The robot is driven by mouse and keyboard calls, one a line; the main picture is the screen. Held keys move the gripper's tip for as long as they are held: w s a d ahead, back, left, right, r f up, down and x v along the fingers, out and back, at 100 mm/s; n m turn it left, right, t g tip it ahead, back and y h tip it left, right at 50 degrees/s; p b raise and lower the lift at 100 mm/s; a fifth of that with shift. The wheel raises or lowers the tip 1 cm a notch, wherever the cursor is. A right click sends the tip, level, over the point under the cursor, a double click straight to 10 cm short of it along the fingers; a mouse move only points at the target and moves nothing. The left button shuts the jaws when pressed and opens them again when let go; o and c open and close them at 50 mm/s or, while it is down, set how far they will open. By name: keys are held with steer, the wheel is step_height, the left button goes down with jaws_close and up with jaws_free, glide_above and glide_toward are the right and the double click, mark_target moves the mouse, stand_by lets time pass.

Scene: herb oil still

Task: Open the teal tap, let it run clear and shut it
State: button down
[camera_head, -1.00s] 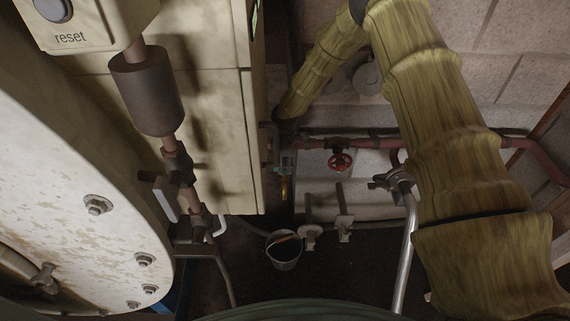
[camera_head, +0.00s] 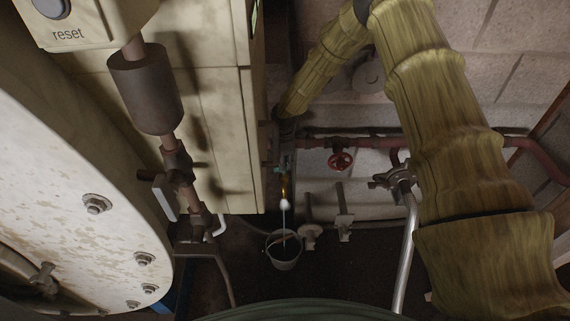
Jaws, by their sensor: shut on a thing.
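The teal tap (camera_head: 285,168) is small and far off, low beside the cream cabinet, with a brass-coloured spout under it. A pale stream (camera_head: 284,212) runs from the spout down into a dark bucket (camera_head: 283,252) on the floor. My gripper (camera_head: 284,152), at the end of my yellow-sleeved arm, is shut on the teal tap from above. The fingers are dark and small here, and the tap's handle is mostly hidden by them.
A red handwheel (camera_head: 340,161) sits on a red pipe (camera_head: 375,143) right of the tap. Two pale valves (camera_head: 344,222) stand low near the bucket. The cream cabinet (camera_head: 222,140) closes off the left. A silver pipe (camera_head: 406,260) rises at the right.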

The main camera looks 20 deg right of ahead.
steer(key=n, duration=0.4)
steer(key=shift+w+n, duration=0.1)
steer(key=shift+n, duration=0.2)
steer(key=n, duration=0.3)
steer(key=shift+w+n, duration=0.1)
steer(key=shift+n, duration=0.3)
steer(key=n, duration=0.4)
steer(key=shift+a+n, duration=0.15)
steer(key=shift+n, duration=1.55)
steer(key=c, duration=1.5)
jaws_free()
steer(key=shift+r, duration=0.15)
